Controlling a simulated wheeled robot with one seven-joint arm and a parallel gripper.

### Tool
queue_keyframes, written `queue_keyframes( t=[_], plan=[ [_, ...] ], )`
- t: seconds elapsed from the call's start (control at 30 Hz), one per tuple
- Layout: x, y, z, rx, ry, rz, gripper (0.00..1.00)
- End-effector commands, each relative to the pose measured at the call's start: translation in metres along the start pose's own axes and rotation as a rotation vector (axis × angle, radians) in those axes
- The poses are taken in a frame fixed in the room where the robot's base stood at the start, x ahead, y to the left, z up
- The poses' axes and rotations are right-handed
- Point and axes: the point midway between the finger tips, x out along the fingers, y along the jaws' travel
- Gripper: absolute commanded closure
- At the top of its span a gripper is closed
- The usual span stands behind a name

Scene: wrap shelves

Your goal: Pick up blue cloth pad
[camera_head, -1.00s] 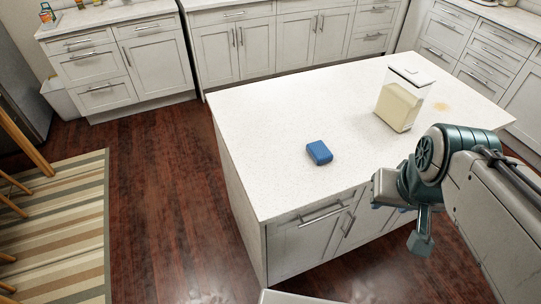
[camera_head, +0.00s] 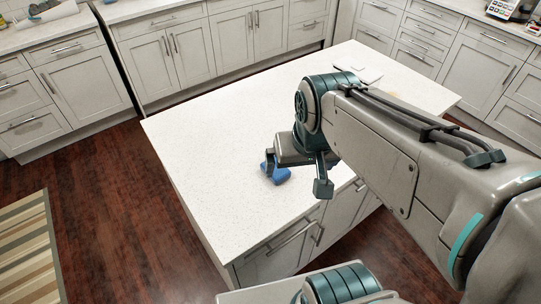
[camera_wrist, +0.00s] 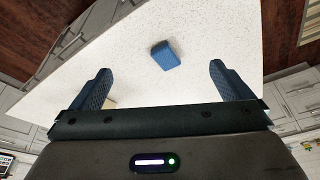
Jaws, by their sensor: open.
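The blue cloth pad (camera_head: 279,176) is a small blue block lying on the white island top (camera_head: 215,170). In the head view my arm partly covers it. The wrist view shows the whole pad (camera_wrist: 165,55) lying on the white surface. My gripper (camera_wrist: 161,85) is open and empty, with its two blue fingers wide apart. The pad shows between the finger directions, beyond the fingertips and apart from them. In the head view the gripper is over the island, close to the pad, with its fingers mostly hidden.
The clear container (camera_head: 371,73) on the island is mostly hidden behind my arm. The island top around the pad is otherwise clear. White cabinets (camera_head: 190,50) line the back. A striped rug (camera_head: 30,255) lies on the wood floor at left.

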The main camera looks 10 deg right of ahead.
Motion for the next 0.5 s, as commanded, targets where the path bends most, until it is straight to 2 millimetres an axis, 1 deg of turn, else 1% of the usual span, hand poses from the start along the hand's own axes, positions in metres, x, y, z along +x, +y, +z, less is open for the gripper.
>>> queue_keyframes(
  t=[0.17, 0.27, 0.4, 0.5],
  plan=[
    [0.02, -0.001, -0.037, 0.242, -0.077, 0.011, 0.0],
    [0.036, -0.002, -0.062, 0.412, -0.124, 0.03, 0.0],
    [0.065, -0.002, -0.094, 0.648, -0.183, 0.071, 0.0],
    [0.087, -0.003, -0.113, 0.799, -0.219, 0.108, 0.0]
  ],
)
